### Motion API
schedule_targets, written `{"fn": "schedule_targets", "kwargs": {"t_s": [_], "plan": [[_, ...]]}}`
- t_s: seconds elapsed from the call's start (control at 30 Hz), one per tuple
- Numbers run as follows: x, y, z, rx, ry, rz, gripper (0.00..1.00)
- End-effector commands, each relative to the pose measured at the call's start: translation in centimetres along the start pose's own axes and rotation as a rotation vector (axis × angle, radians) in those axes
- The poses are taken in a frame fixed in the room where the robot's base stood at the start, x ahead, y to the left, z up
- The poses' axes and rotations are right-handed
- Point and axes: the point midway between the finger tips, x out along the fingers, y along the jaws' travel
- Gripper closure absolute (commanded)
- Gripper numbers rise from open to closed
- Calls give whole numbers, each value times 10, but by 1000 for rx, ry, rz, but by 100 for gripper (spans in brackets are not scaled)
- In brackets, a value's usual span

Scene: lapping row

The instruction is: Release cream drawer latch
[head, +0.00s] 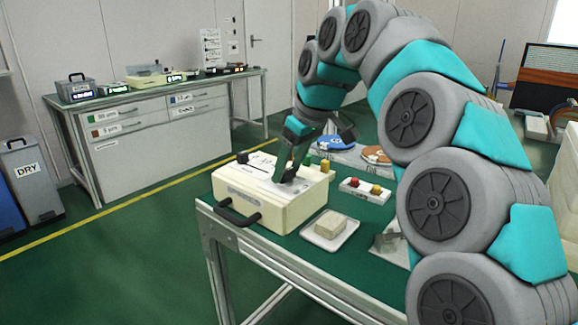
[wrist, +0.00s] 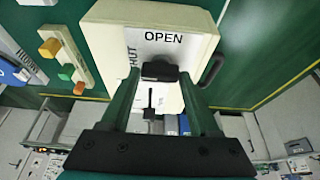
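The cream drawer unit (head: 262,203) sits on the near green table, with a black handle (head: 238,216) on its front. In the wrist view its cream top (wrist: 108,42) has a white label reading OPEN, with SHUT printed sideways at the left. A black latch knob (wrist: 160,71) stands on this label, just below the word OPEN. My gripper (wrist: 160,76) is over the top of the unit, its two green fingers apart on either side of the knob. Narrow gaps seem to show beside the knob; contact is hard to tell. In the head view my gripper (head: 288,172) hides the knob.
A white tray with a beige block (head: 331,224) lies right of the unit. A long bench (head: 160,122) lines the back wall; green floor lies between.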

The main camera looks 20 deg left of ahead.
Motion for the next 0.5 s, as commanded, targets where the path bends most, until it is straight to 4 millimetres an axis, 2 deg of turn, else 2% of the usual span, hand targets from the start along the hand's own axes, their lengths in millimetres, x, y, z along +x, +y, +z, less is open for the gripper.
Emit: {"fn": "schedule_targets", "kwargs": {"t_s": [0.03, 0.5], "plan": [[0, 0, 0, 0, 0, 0, 45], [0, 0, 0, 0, 0, 0, 96]]}}
